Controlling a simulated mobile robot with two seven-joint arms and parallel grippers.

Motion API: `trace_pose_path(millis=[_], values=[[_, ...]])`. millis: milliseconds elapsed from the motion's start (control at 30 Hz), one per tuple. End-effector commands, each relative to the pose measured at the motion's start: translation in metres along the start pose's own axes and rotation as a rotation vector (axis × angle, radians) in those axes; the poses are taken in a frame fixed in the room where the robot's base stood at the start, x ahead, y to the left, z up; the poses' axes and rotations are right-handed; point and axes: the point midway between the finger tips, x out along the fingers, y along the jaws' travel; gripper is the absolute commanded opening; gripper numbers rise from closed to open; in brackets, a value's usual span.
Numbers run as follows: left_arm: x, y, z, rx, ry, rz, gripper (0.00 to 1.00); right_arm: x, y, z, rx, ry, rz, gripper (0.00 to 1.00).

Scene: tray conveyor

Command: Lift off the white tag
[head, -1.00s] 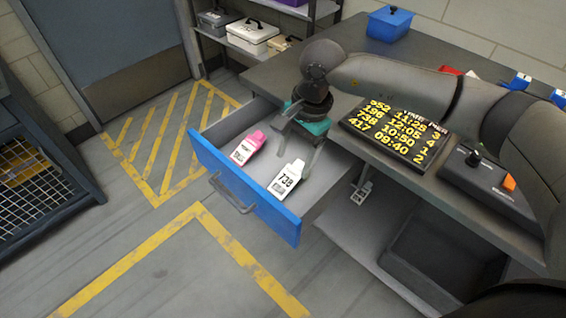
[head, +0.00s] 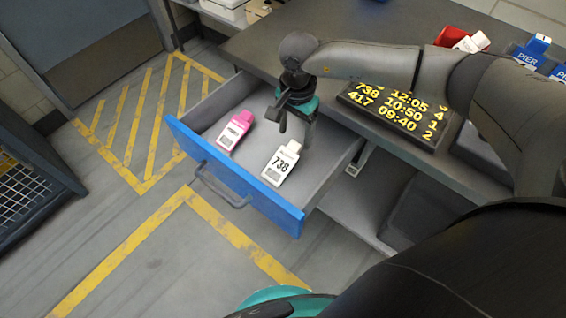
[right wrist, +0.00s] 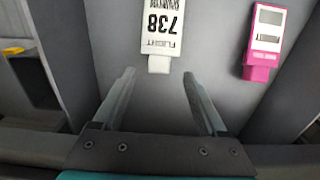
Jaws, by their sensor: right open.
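The white tag (head: 281,164), printed 738, lies flat in the open blue-fronted drawer (head: 230,172). My right gripper (head: 294,138) is over the drawer, open and empty, pointing down just behind the tag's narrow end. In the right wrist view the white tag (right wrist: 162,28) lies ahead of the two spread fingers (right wrist: 159,76), its narrow end nearest and roughly centred between them. The fingers appear apart from the tag. My left gripper is not in view.
A pink tag (head: 235,130) lies in the drawer left of the white one; it also shows in the right wrist view (right wrist: 264,40). The drawer walls stand close around.

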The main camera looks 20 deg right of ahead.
Motion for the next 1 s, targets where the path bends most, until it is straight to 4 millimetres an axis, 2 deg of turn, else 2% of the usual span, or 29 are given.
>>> trace_pose_path(millis=[167,433,600,833,1000], values=[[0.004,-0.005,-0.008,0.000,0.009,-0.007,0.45,0.017,0.001,0.001,0.000,-0.002,0.001,0.75],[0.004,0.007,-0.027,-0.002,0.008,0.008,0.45,0.045,0.002,0.000,0.000,-0.001,0.001,0.75],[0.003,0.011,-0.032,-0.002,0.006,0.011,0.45,0.052,0.002,0.000,0.000,-0.001,-0.001,0.75],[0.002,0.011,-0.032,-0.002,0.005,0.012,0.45,0.052,0.002,0.000,0.000,-0.001,-0.001,0.75],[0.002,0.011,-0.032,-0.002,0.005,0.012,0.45,0.052,0.002,0.000,0.000,-0.001,-0.001,0.57]])
